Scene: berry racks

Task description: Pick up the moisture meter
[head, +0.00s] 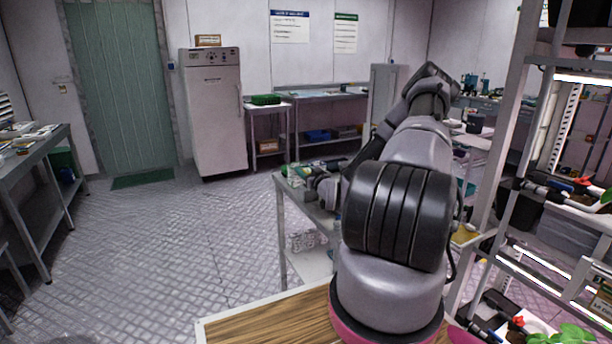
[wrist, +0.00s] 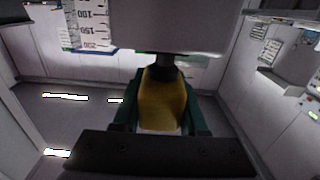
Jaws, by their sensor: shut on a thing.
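In the wrist view a yellow body with a dark neck, which looks like the moisture meter (wrist: 163,102), sits at the centre. Dark green sides flank it, and I cannot tell whether they belong to it. My gripper (wrist: 162,125) is shut on it. A pale grey block (wrist: 150,22) hides what lies above the neck. In the head view my own arm covers much of the middle, and I cannot make out the meter there.
A measuring scale (wrist: 89,24) shows at the wrist view's upper left. In the head view a metal bench (head: 281,215) with small items stands left of my arm. A rack (head: 507,130) stands close on the right. The floor (head: 170,250) at left is clear.

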